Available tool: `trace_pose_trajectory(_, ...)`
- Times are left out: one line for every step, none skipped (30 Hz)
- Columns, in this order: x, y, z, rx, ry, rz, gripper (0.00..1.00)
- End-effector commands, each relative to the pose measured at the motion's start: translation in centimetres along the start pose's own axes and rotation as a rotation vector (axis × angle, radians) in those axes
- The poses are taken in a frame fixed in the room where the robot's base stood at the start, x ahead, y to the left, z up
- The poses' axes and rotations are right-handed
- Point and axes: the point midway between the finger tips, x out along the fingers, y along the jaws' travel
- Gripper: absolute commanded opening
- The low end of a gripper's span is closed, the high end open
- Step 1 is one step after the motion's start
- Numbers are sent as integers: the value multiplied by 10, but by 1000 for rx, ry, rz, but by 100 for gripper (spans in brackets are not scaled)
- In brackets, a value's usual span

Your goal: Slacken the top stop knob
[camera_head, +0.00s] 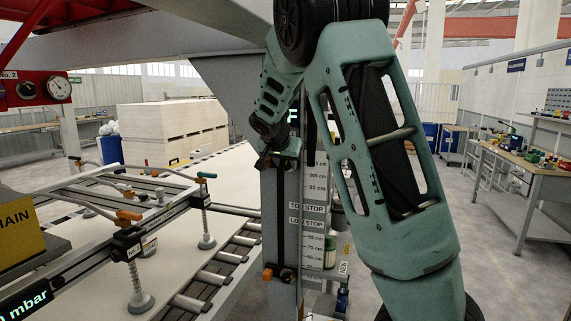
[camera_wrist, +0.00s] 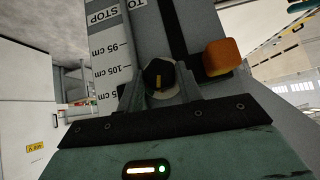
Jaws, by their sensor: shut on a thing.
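The top stop knob (camera_wrist: 158,76) is a round black knob with a yellow mark, in the middle of the wrist view. My gripper (camera_wrist: 160,88) is shut on it, with one finger on each side. An orange block (camera_wrist: 222,57) of the top stop sits to the right of the knob. In the head view my gripper (camera_head: 275,158) is at the grey post (camera_head: 268,220), and the top knob is hidden behind it.
A white centimetre scale (camera_head: 314,240) with stop labels runs down the post. The low stop (camera_head: 279,273), with an orange block and black knob, sits lower on it. A suction frame (camera_head: 130,240) and roller conveyor (camera_head: 225,263) lie left. A workbench (camera_head: 520,175) stands right.

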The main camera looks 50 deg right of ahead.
Motion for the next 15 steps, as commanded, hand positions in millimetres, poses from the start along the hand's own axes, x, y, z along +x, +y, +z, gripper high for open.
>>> trace_pose_trajectory(1, -2, 1, -17, 1, 13, 13)
trace_pose_trajectory(1, -2, 1, -28, 1, 25, 13)
trace_pose_trajectory(1, -2, 1, -45, 1, 42, 13)
trace_pose_trajectory(1, -3, 2, -60, 2, 56, 13)
trace_pose_trajectory(2, -3, 2, -74, 1, 71, 13)
trace_pose_trajectory(1, -4, 2, -95, 2, 92, 13)
trace_pose_trajectory(2, -4, 2, -110, 2, 107, 13)
trace_pose_trajectory(2, -4, 2, -127, 2, 124, 13)
trace_pose_trajectory(2, -4, 2, -148, 2, 146, 13)
trace_pose_trajectory(2, -5, 2, -165, 1, 162, 13)
trace_pose_trajectory(1, -6, 2, -180, 2, 177, 13)
trace_pose_trajectory(1, -6, 2, -202, 2, 198, 13)
trace_pose_trajectory(2, -6, 2, -216, 2, 214, 13)
trace_pose_trajectory(2, -6, 2, -231, 2, 229, 13)
trace_pose_trajectory(1, -6, 2, -249, 2, 248, 13)
